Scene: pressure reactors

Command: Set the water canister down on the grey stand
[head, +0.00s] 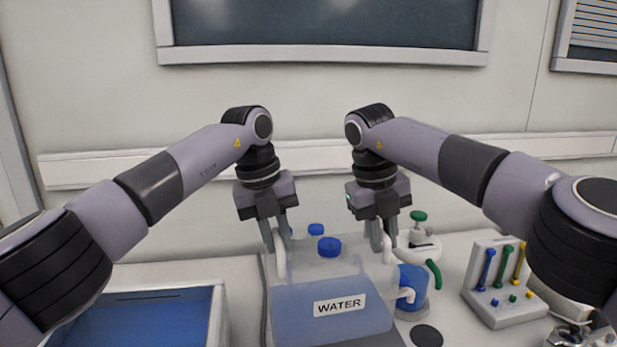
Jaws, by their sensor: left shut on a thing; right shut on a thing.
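The water canister (325,272) is translucent with blue liquid, a blue cap and a WATER label; it is near the bottom centre of the head view. My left gripper (279,246) is shut on its left handle. My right gripper (381,242) is shut on its right handle. The canister looks upright. A dark grey edge (388,341) shows under its lower front, which may be the grey stand. The canister hides most of what is below it, so I cannot tell whether its base touches anything.
A blue vessel (413,289) with a pale handle stands close at the canister's right, in front of a white vessel with a green knob (418,216). A panel with coloured levers (500,279) stands further right.

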